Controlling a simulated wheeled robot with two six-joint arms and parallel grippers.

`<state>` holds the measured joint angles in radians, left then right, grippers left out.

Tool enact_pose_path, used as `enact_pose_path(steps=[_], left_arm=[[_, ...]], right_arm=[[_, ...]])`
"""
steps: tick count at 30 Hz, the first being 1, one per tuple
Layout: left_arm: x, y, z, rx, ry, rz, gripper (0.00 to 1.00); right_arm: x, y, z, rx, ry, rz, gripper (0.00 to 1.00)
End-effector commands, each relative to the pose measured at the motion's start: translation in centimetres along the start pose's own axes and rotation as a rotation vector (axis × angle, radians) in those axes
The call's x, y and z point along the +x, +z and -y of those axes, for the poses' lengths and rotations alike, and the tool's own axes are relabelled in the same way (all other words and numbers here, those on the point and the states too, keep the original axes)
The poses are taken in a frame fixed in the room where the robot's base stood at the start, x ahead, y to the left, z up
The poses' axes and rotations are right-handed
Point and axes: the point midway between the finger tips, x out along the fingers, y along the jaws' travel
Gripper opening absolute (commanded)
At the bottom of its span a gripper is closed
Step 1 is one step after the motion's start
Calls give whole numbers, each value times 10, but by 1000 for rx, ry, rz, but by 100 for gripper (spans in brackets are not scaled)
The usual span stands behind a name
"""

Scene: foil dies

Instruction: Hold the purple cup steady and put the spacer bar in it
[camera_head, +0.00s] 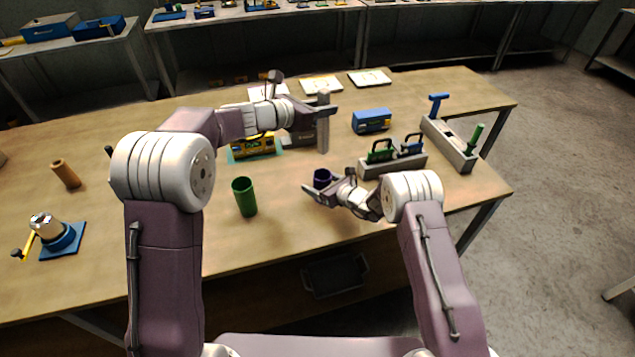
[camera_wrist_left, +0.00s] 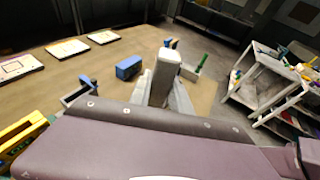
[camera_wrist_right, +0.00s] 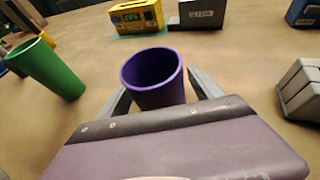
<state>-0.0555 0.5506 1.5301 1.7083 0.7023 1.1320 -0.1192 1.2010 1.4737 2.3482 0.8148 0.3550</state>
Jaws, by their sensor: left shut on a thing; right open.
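The spacer bar (camera_head: 323,132) is a grey upright bar. My left gripper (camera_head: 324,110) is shut on it near its upper part, at the middle of the table. The bar also shows in the left wrist view (camera_wrist_left: 161,82). The purple cup (camera_head: 321,179) stands upright on the table, in front of the bar. In the right wrist view the purple cup (camera_wrist_right: 153,78) has its open mouth in sight and looks empty. My right gripper (camera_wrist_right: 160,92) is open, with a finger on either side of the cup; I cannot tell whether they touch it.
A green cup (camera_head: 244,196) stands left of the purple cup. A grey rack with green and blue handles (camera_head: 394,161) is close on the right. A yellow box (camera_head: 256,146) and a blue box (camera_head: 371,121) lie behind. The table's front middle is clear.

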Motion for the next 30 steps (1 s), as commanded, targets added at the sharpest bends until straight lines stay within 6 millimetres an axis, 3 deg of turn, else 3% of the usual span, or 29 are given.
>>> enact_pose_path(steps=[4, 12, 14, 20, 30], left_arm=[[0, 1, 0, 1, 0, 2, 0], [0, 1, 0, 1, 0, 2, 0], [0, 1, 0, 1, 0, 2, 0], [0, 1, 0, 1, 0, 2, 0], [5, -20, 0, 18, -65, -2, 0]], right_arm=[[11, 0, 0, 0, 0, 1, 76], [13, 0, 0, 0, 0, 0, 76], [13, 0, 0, 0, 0, 0, 62], [13, 0, 0, 0, 0, 0, 7], [13, 0, 0, 0, 0, 0, 7]])
